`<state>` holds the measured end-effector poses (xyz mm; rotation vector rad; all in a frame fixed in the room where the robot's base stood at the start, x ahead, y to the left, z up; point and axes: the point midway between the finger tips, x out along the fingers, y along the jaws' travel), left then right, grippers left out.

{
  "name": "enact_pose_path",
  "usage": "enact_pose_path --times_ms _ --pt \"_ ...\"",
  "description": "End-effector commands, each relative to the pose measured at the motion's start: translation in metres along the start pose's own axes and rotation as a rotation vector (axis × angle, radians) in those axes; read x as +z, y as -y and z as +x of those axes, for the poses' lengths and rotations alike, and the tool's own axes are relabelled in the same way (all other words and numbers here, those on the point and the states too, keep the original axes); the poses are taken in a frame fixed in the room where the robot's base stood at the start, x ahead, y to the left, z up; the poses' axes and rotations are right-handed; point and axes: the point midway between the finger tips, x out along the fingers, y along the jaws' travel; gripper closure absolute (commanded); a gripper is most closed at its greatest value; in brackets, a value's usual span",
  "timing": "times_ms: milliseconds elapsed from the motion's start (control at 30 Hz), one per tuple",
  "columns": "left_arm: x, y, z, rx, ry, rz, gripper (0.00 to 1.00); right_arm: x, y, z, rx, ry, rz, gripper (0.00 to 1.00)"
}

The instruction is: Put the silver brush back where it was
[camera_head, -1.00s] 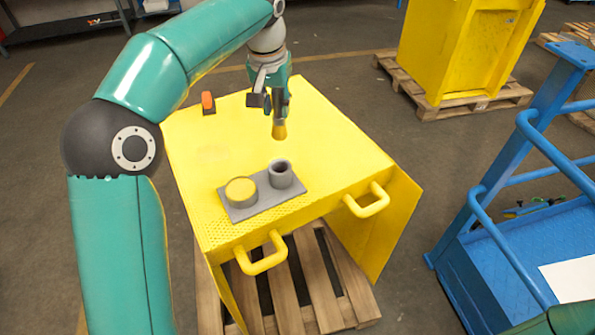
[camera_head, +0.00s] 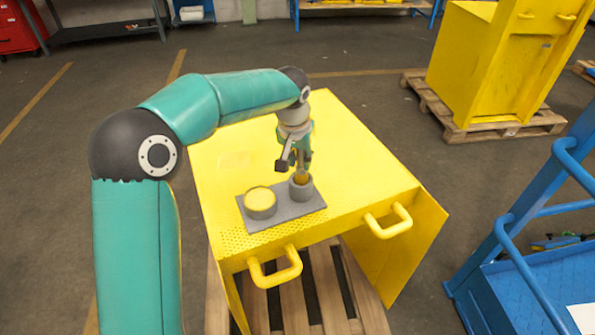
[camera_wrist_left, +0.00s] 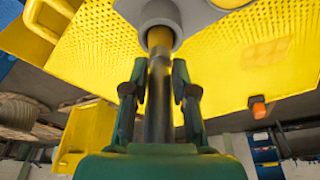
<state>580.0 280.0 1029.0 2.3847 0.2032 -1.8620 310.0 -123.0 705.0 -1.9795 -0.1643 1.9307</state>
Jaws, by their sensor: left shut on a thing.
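The brush (camera_wrist_left: 158,105) has a dark grey handle and a yellow end. My left gripper (camera_head: 297,163) is shut on the handle and holds it above the grey cup (camera_head: 301,191). The yellow end shows at the cup's mouth in the head view. In the left wrist view it points into the grey cup (camera_wrist_left: 143,22), with its tip hidden by the rim. I cannot tell whether it touches the bottom. The cup stands on a grey plate (camera_head: 285,216), beside a round grey tin (camera_head: 260,205) with a yellow top. My right gripper is not in view.
The plate lies on a yellow table (camera_head: 350,150) with two front handles (camera_head: 276,275). An orange-topped block (camera_wrist_left: 258,106) shows in the left wrist view. A blue railing (camera_head: 510,205) stands at the right. The table's right part is clear.

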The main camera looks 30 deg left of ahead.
Motion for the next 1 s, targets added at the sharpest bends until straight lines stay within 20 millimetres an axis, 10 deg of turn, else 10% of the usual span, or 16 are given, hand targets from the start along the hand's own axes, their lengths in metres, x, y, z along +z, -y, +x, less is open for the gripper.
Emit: enact_pose_path --times_ms 767,800,1000 --pt "0.012 0.000 0.047 0.001 -0.001 0.001 1.00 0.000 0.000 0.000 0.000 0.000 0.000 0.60" --pt "0.011 -0.001 0.046 0.001 -0.001 0.001 0.70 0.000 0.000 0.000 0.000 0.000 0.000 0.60" --pt "0.011 -0.001 0.046 0.000 -0.001 0.002 0.48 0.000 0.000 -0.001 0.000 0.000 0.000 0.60"
